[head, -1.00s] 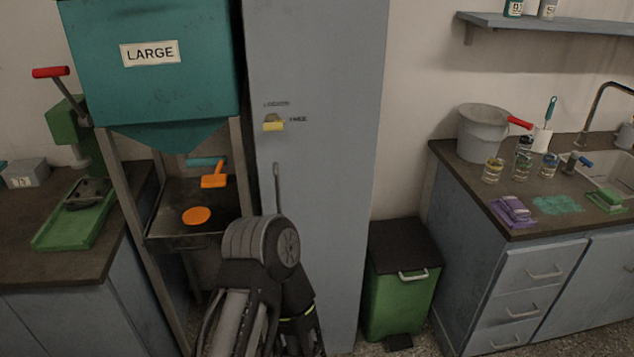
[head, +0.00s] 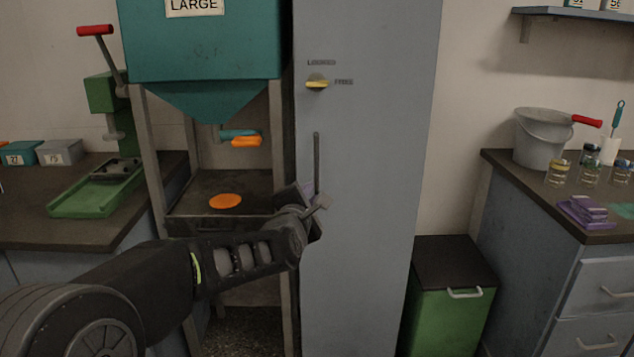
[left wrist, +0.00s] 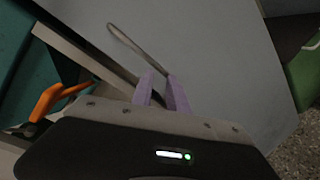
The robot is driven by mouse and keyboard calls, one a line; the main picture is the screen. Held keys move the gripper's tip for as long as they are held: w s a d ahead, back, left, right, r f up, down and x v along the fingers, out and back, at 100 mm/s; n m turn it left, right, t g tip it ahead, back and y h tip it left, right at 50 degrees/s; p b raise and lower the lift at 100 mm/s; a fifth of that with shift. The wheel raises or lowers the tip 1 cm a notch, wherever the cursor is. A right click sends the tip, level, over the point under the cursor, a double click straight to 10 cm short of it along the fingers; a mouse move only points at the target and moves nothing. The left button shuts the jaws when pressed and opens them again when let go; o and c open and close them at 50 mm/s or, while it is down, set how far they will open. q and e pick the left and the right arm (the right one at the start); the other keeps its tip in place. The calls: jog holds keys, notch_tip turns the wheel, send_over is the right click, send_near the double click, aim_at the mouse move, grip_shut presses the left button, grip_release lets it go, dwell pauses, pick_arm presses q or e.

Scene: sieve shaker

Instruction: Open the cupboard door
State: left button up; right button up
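The cupboard (head: 370,200) is a tall blue-grey locker in the middle of the head view, and its door looks closed. A thin vertical bar handle (head: 316,160) is on the left side of the door. Above it, a yellow knob (head: 317,84) lies level, toward the word FREE. My left gripper (head: 316,198) is at the lower end of the handle. In the left wrist view its purple fingers (left wrist: 160,76) are apart, and the handle (left wrist: 135,46) runs down to their tips. I cannot tell whether they touch it. My right gripper is out of view.
A teal hopper (head: 205,50) on a metal stand is close left of the cupboard. An orange disc (head: 225,201) lies on the stand's tray. A green bin (head: 450,300) is on the floor to the right, beside a counter (head: 530,190).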

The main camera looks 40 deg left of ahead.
aim_at(316, 156)
pick_arm(q)
notch_tip(316, 156, up, 6)
jog(key=n+t, duration=0.1)
jog(key=n, duration=1.1)
jog(key=shift+r+y, duration=0.25)
jog(key=shift+y, duration=0.15)
jog(key=shift+p+x, duration=1.1)
jog(key=shift+x, duration=2.85)
grip_shut()
